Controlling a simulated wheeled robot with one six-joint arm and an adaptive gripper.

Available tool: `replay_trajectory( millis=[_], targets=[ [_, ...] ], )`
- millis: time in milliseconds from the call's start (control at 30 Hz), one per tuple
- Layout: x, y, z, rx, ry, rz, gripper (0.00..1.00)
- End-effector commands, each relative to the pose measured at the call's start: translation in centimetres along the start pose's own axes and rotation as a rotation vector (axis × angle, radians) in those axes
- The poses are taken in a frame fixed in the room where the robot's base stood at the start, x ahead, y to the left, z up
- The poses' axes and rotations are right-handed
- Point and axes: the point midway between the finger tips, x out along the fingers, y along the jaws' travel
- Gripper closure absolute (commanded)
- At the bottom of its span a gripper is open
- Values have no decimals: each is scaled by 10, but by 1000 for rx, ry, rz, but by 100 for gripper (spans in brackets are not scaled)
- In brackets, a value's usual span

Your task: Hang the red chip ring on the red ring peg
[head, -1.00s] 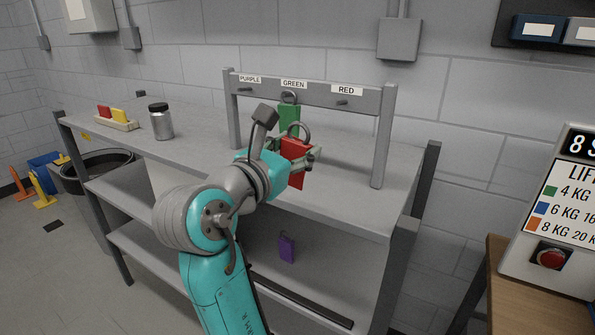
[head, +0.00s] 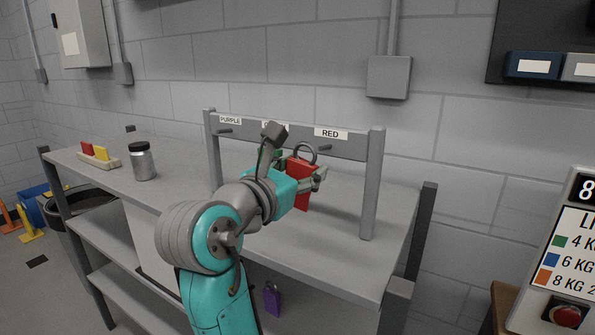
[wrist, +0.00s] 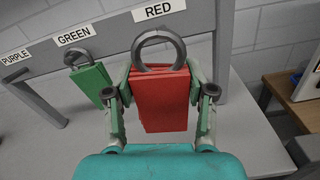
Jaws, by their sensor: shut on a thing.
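My gripper (wrist: 161,100) is shut on the red chip ring (wrist: 160,95), a stack of red chips with a grey ring on top. The red chip ring also shows in the head view (head: 301,180), held upright in front of the rack. In the wrist view its grey ring stands just below the RED label (wrist: 159,9). I cannot tell whether the ring touches the peg.
The green chip ring (wrist: 90,82) hangs under the GREEN label. The purple peg (head: 225,131) is bare, and a purple chip ring (head: 272,299) shows lower down. A metal jar (head: 142,162) and a tray with red and yellow chips (head: 98,162) stand left. The rack's right post (head: 373,185) is close.

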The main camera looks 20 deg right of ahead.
Motion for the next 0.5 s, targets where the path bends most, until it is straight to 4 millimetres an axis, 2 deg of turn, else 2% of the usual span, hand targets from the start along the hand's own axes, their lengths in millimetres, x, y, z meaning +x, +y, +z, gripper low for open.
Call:
replay_trajectory(
  millis=[500],
  targets=[
    [27,0,-2,0,1,0,81]
  ],
)
